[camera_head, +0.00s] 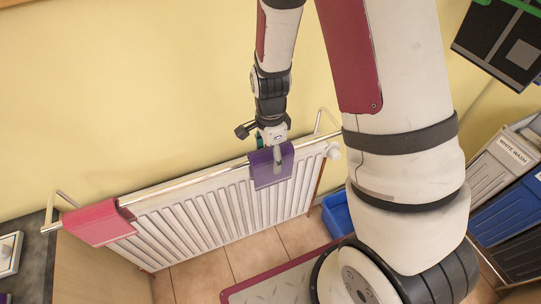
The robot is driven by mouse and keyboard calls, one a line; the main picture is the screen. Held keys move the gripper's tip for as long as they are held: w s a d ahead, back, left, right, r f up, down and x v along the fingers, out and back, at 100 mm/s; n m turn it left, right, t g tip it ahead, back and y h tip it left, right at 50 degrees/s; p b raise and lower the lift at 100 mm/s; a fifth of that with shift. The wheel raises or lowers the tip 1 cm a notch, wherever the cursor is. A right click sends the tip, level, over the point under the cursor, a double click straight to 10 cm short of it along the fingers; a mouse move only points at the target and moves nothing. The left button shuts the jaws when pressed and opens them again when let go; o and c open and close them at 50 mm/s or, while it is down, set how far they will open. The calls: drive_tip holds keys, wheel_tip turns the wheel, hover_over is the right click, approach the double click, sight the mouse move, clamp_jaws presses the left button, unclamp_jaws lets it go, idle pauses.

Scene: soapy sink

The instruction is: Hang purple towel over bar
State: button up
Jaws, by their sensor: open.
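A metal bar (215,174) runs along the top of a white radiator against the yellow wall. The purple towel (270,174) hangs draped over the bar, right of its middle, with its front part hanging down before the radiator. My gripper (277,163) is directly above and in front of the towel, at its upper edge, and is open. Its fingers overlap the towel in this view, and I cannot tell whether they touch it. The towel's rear side is hidden behind the bar.
A red towel (98,222) hangs over the bar's left end. The white radiator (225,208) stands just below the bar. A blue tub (338,213) is on the tiled floor at the right. Several laundry bins, one labelled white wash (507,154), stand at the far right.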

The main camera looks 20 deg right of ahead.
wheel_tip(320, 180, up, 11)
drive_tip(key=shift+f, duration=0.1)
drive_tip(key=shift+r, duration=0.2)
drive_tip(key=s+r+n+t, duration=0.2)
drive_tip(key=s+r+n, duration=0.6)
drive_tip(key=r+n, duration=0.1)
drive_tip(key=s+r+n+t, duration=0.3)
drive_tip(key=s+r+n, duration=0.4)
drive_tip(key=r, duration=0.5)
drive_tip(key=shift+s+n+t, duration=0.3)
drive_tip(key=shift+s+n, duration=0.05)
drive_tip(key=shift+n, duration=0.65)
